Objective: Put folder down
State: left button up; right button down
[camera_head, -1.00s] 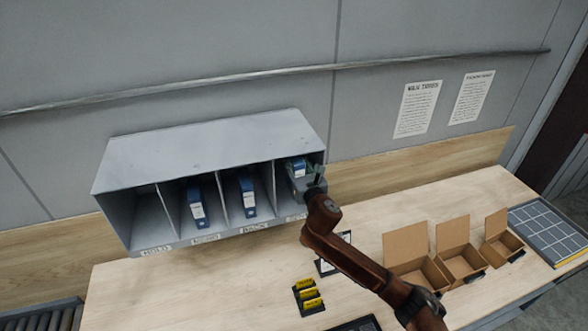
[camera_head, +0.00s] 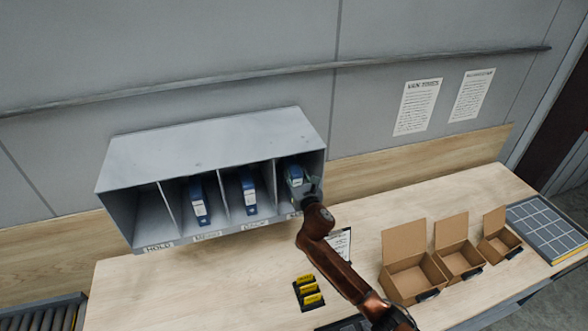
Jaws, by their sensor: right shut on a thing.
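A blue folder (camera_head: 294,172) stands in the rightmost compartment of the grey shelf unit (camera_head: 212,142). My right gripper (camera_head: 300,184) reaches into that compartment from the front and is shut on this folder. The gripper and wrist hide the folder's lower part, so I cannot tell whether it touches the compartment floor. Two more blue folders with white labels stand in the two middle compartments, one at the left (camera_head: 198,202) and one at the right (camera_head: 248,192). The leftmost compartment, labelled HOLD, is empty. My left gripper is not in view.
On the wooden table (camera_head: 200,295) sit a small black holder with yellow items (camera_head: 308,291), a clipboard (camera_head: 341,243) partly behind my right arm, and three open cardboard boxes (camera_head: 408,282). A grey gridded panel (camera_head: 545,228) lies at the right. The front left of the table is clear.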

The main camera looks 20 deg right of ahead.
jog(key=c, duration=2)
grip_release()
jog(key=shift+f, duration=0.2)
jog(key=o, duration=0.5)
jog(key=shift+r, duration=0.1)
jog(key=shift+r, duration=0.2)
jog(key=s+b, duration=0.1)
jog(key=s, duration=1.1)
jog(key=shift+d+b, duration=0.25)
jog(key=shift+b, duration=0.05)
jog(key=shift+f, duration=0.1)
